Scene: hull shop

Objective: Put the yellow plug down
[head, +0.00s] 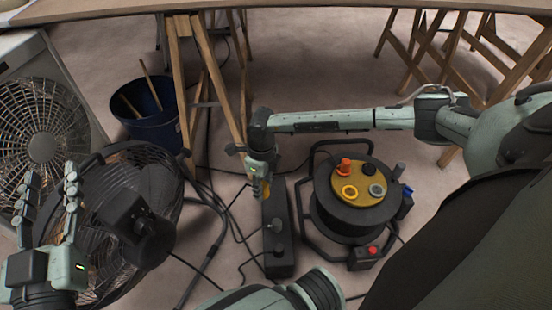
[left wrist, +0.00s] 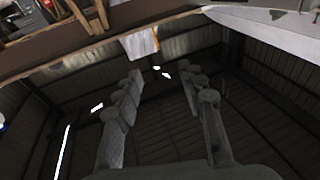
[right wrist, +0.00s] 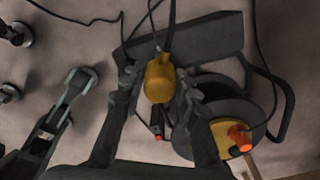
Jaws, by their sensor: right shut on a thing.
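The yellow plug (head: 257,187) is held in my right gripper (head: 261,176), above the floor beside the black strip. In the right wrist view the yellow plug (right wrist: 160,79) sits between the two fingers, with a dark cable running from its upper end. The gripper's fingers partly hide it in the head view. My left gripper (head: 50,182) is open and empty at the far left, in front of the fans. In the left wrist view its fingers (left wrist: 165,93) stand apart with nothing between them.
A cable reel (head: 335,215) with a yellow face and an orange plug (head: 346,165) stands right of the black strip (head: 277,252). Cables cross the floor. A blue bucket (head: 152,125), black fan (head: 105,215) and box fan (head: 45,130) stand left. Wooden trestles (head: 205,70) stand behind.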

